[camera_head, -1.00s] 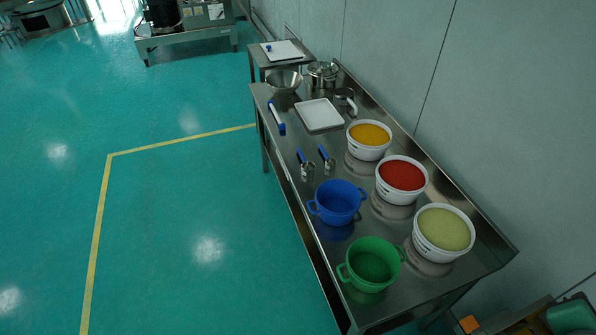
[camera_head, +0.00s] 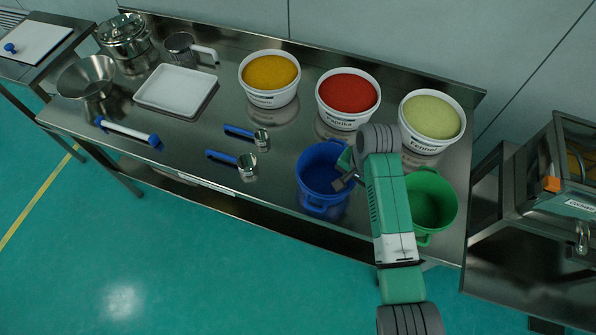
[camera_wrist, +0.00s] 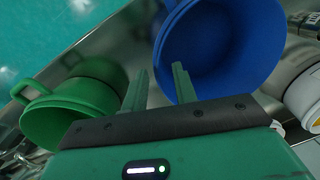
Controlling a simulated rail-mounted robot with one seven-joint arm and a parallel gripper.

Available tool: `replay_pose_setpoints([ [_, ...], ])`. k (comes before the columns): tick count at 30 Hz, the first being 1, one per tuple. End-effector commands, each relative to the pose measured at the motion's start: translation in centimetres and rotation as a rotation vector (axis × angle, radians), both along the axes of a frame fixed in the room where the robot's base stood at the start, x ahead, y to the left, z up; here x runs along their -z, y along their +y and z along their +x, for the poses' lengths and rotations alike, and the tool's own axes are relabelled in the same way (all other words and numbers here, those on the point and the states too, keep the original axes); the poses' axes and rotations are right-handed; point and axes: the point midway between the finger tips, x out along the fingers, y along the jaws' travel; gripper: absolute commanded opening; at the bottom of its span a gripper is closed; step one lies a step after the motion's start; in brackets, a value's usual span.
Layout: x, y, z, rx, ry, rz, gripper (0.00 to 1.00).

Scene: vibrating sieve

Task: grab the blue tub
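The blue tub (camera_head: 316,177) stands upright on the steel table, between the scoops and the green tub (camera_head: 433,206). It also shows large in the wrist view (camera_wrist: 228,45), with its open inside facing me. My gripper (camera_head: 345,180) is at the right rim of the blue tub. In the wrist view my gripper (camera_wrist: 160,82) is open, with a clear gap between its fingers. The right finger overlaps the tub; the left finger lies beyond its left edge. I cannot tell whether either finger touches it. My arm hides part of the green tub's left side.
White tubs of yellow (camera_head: 269,96), red (camera_head: 346,117) and pale green (camera_head: 430,138) contents stand along the back. Two blue-handled scoops (camera_head: 236,160), a white tray (camera_head: 177,91) and a blue-ended roller (camera_head: 128,131) lie left. A steel machine (camera_head: 560,185) stands right.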

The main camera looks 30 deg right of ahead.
Motion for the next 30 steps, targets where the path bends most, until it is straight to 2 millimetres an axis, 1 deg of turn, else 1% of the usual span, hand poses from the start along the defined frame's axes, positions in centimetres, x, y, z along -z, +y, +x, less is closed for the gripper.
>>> replay_pose_setpoints([
  [2,0.4,0.0,0.1,-0.001,0.000,-0.001,0.28],
  [6,2.3,0.1,0.3,-0.002,-0.001,-0.001,0.28],
  [10,2.8,0.1,0.4,-0.003,-0.002,-0.002,0.28],
  [11,3.2,0.1,0.4,-0.003,-0.002,-0.002,0.28],
  [15,5.9,-0.1,0.7,-0.004,0.000,-0.003,0.28],
  [18,7.3,0.0,0.9,-0.005,-0.001,-0.002,0.28],
  [21,7.7,0.0,0.9,-0.005,-0.003,-0.002,0.28],
  [26,7.7,0.0,1.0,-0.005,-0.003,-0.002,0.28],
  [27,7.7,0.0,1.0,-0.005,-0.003,-0.002,0.26],
  [29,7.7,0.1,0.9,-0.005,-0.003,-0.002,0.14],
  [30,7.7,0.0,1.0,-0.005,-0.003,-0.002,0.07],
])
